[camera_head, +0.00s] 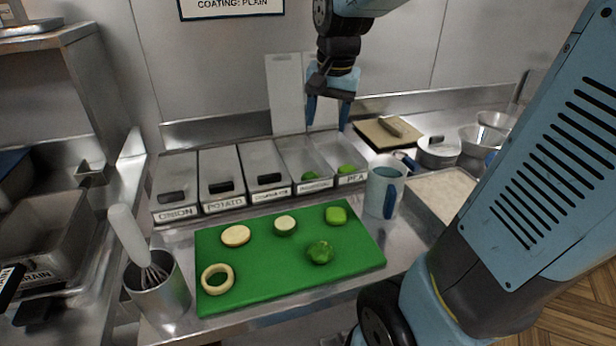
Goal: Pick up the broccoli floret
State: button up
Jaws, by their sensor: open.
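The broccoli floret (320,252) is a green, bumpy piece lying on the green cutting board (275,283), right of the board's middle. My gripper (329,112) hangs above the back of the counter, pointing down, with its two blue fingers apart and nothing between them. It is well above and behind the floret, not touching anything that I can see. The floret is fully in view.
The board also bears an onion ring (217,279), a pale slice (236,236), a zucchini-like slice (285,224) and a smooth green piece (336,214). Labelled bins (222,180) stand behind; a whisk cup (158,290) stands left, a mug (384,187) right.

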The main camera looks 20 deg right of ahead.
aim_at(310, 174)
jog(key=w+f+m+g, duration=0.2)
jog(key=w+f+m, duration=0.3)
jog(key=w, duration=0.4)
jog(key=shift+n, duration=0.5)
jog(key=f, duration=1.5)
jog(key=shift+w+a+f, duration=0.1)
jog(key=shift+w+a, duration=0.1)
jog(key=c, duration=0.4)
